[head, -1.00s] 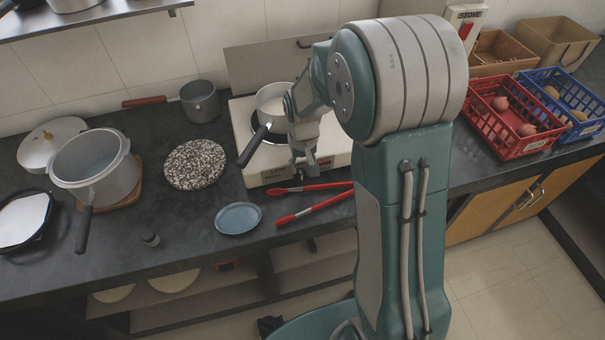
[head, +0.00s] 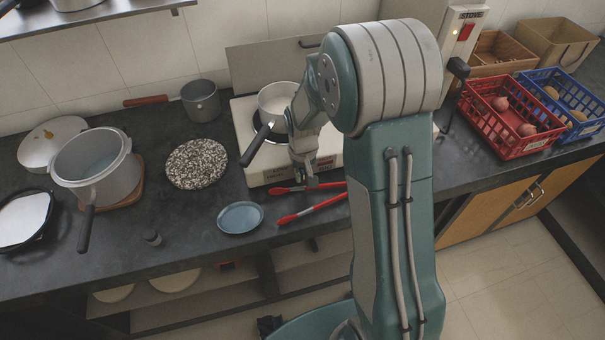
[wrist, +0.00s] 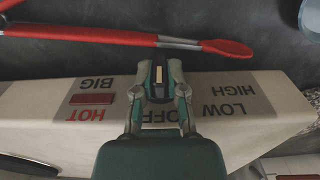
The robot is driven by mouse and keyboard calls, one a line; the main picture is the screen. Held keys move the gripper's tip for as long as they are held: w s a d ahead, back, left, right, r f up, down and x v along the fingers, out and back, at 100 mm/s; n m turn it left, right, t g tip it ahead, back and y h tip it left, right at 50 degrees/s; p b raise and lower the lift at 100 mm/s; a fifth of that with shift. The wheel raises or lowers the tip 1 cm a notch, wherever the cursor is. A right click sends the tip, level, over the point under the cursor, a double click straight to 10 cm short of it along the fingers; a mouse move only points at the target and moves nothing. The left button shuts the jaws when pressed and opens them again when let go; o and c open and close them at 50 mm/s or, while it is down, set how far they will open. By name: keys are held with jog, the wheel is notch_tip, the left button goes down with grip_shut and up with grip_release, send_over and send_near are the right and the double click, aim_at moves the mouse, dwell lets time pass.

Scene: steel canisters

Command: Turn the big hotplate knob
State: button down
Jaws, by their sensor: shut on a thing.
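The hotplate (head: 245,118) is a cream box on the counter, with a small pan (head: 275,98) on its burner. Its front panel shows upside down in the wrist view, with OFF, LOW and HIGH marks, a BIG label and a red HOT lamp (wrist: 92,99). The big knob (wrist: 158,74) is dark with a pale pointer line and sits at the panel's OFF part. My gripper (wrist: 159,90) is shut on the knob, one finger on each side. In the head view my gripper (head: 309,182) is at the hotplate's front, and the knob is hidden there.
Red-handled tongs (head: 312,208) lie just in front of the hotplate. A blue plate (head: 240,217) and a speckled round board (head: 196,163) are to the left. A big pot (head: 97,170) stands further left. Red (head: 483,116) and blue (head: 590,105) baskets stand at the right.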

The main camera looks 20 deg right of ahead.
jog(key=shift+h, duration=0.3)
jog(key=shift+a+h, duration=0.15)
jog(key=shift+h, duration=0.85)
jog(key=shift+a+h, duration=0.1)
jog(key=shift+h, duration=0.9)
jog(key=c, duration=0.7)
grip_release()
jog(key=v, duration=1.2)
jog(key=shift+a, duration=0.1)
